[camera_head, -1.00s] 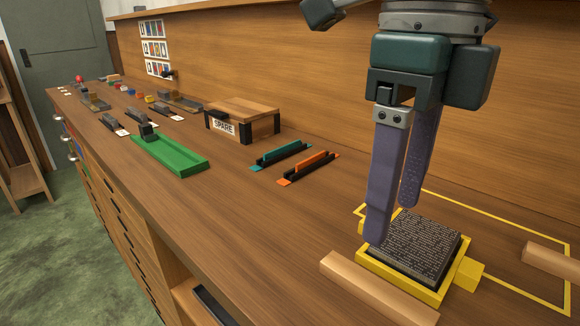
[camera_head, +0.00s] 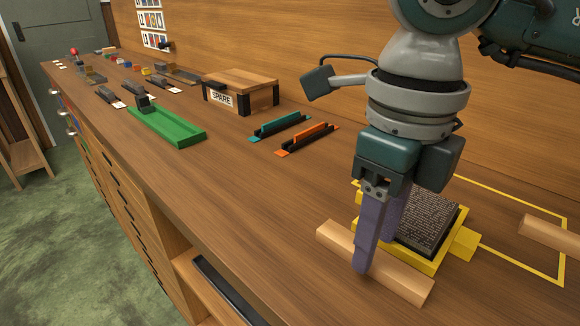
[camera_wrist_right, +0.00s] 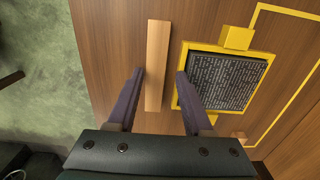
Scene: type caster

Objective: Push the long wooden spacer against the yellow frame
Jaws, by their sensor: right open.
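The long wooden spacer (camera_head: 398,282) lies on the bench beside the yellow frame (camera_head: 425,266), with a narrow gap between them. The frame holds a dark block of type (camera_head: 425,222). My right gripper (camera_head: 374,256) points down over the spacer. In the right wrist view its open fingers (camera_wrist_right: 159,73) stand on either side of the spacer (camera_wrist_right: 156,60), one on the outer side and one by the frame (camera_wrist_right: 184,97). Whether either finger touches the spacer, I cannot tell. My left gripper is not in view.
Another wooden piece (camera_head: 550,232) lies at the right, across the yellow outline (camera_head: 520,198) on the bench. Orange (camera_head: 308,138) and teal (camera_head: 280,125) holders, a green tray (camera_head: 170,127) and the SPARE box (camera_head: 242,86) stand farther left. The bench's front edge is close to the spacer.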

